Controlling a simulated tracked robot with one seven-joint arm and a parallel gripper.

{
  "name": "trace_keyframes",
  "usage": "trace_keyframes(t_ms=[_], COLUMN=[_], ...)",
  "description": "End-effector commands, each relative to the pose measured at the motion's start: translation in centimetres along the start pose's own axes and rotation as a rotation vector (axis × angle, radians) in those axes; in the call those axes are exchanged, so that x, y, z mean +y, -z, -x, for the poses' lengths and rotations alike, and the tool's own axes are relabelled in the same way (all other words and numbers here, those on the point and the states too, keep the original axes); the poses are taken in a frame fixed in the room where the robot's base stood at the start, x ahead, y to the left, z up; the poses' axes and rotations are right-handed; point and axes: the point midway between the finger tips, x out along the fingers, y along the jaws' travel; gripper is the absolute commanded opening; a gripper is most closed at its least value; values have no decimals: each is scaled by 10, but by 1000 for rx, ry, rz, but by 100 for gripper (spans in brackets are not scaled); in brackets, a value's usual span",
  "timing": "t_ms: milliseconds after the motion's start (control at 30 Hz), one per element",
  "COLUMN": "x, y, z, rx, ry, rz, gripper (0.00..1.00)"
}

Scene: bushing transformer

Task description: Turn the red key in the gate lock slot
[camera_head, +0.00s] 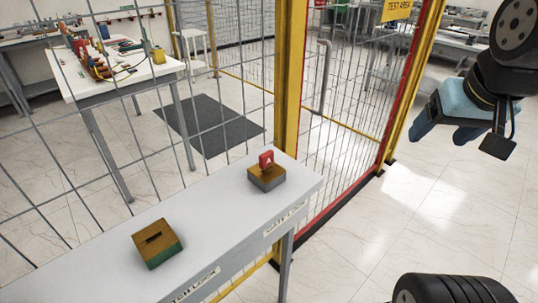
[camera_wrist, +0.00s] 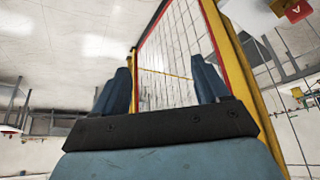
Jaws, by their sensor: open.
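The red key (camera_head: 266,160), with a white mark on its face, stands upright in a lock block (camera_head: 267,180) with a brown top and grey sides. The block is near the right end of the grey shelf (camera_head: 215,215). A second block (camera_head: 158,243), with an empty slot and green base, sits further left. My gripper (camera_head: 446,130) is open and empty at the upper right, well apart from the key. In the wrist view its blue fingers (camera_wrist: 163,85) are spread with nothing between them; the red key (camera_wrist: 297,10) shows at the top right corner.
A yellow-framed mesh fence (camera_head: 289,75) runs behind the shelf. A red-edged mesh gate with a grey handle (camera_head: 322,75) stands between the shelf and my gripper. Behind the fence are a white workbench (camera_head: 115,75) and a dark mat (camera_head: 208,125).

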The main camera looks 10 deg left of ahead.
Motion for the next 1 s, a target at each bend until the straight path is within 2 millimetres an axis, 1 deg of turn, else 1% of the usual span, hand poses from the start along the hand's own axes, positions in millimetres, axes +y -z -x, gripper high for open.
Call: trace_keyframes(t_ms=[233,367,467,500,533,667,800,867,1000], x=[0,-2,-11,-17,-22,-51,-89,-106,-149], y=[0,3,12,17,22,43,62,69,81], z=[0,0,-3,-4,-6,-14,-24,-29,-41], rx=[0,-6,-28,-42,-53,-105,-153,-172,-207], ry=[0,3,12,18,24,62,118,146,223], rz=[0,28,128,192,249,539,862,1000,1320], gripper=[74,62,52,48,47,47,47,47,47])
